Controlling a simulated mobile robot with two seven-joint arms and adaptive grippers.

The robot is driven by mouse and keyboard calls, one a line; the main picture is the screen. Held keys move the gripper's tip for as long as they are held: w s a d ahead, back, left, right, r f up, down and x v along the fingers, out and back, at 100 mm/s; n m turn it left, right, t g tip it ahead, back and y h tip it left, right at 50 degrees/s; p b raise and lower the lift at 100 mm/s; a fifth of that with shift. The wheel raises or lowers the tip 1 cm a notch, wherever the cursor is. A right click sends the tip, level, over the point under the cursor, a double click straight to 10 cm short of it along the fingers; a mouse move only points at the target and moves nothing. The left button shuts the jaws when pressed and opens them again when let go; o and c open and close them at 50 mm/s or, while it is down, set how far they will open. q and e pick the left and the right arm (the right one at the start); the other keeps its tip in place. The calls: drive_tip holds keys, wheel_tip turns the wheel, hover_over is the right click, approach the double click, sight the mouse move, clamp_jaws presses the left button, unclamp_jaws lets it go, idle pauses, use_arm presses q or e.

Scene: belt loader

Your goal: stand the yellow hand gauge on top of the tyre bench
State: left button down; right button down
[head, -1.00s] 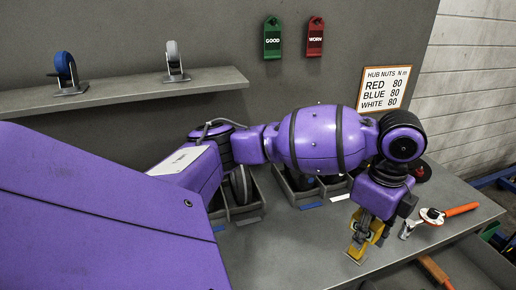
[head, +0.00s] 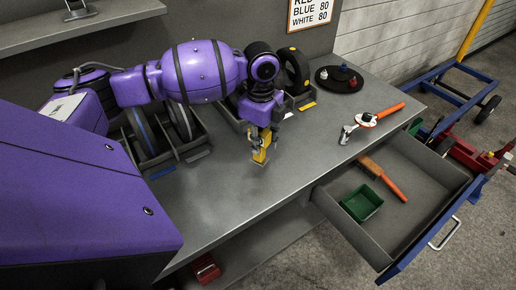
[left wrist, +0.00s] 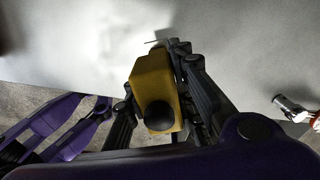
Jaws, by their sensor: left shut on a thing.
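The yellow hand gauge (head: 261,154) is held upright at the grey tyre bench (head: 225,205), near the middle of its top. I cannot tell whether its lower end touches the surface. My left gripper (head: 262,142) is shut on the gauge from above. In the left wrist view the gauge (left wrist: 154,80) sits between the dark fingers of my left gripper (left wrist: 160,95), with its black round end towards the camera. The fingers hide part of the gauge.
Racks with wheels (head: 180,125) stand behind the gripper. A wrench with an orange handle (head: 372,119) and a dark round tray (head: 339,80) lie to the right. An open drawer (head: 425,195) holds a green box (head: 362,203) and a brush (head: 383,178). The front bench top is clear.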

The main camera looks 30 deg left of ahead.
use_arm(q)
drive_tip(key=shift+a+f, duration=0.15)
drive_tip(key=shift+f, duration=0.05)
drive_tip(key=shift+w+a+f, duration=0.1)
drive_tip(key=shift+a+f, duration=0.05)
drive_tip(key=shift+f, duration=0.75)
drive_tip(key=shift+a+f, duration=0.15)
drive_tip(key=shift+f, duration=0.75)
drive_tip(key=shift+f, duration=0.2)
drive_tip(key=c, duration=1.5)
unclamp_jaws()
wheel_tip(320, 180, up, 12)
drive_tip(key=shift+r, duration=0.15)
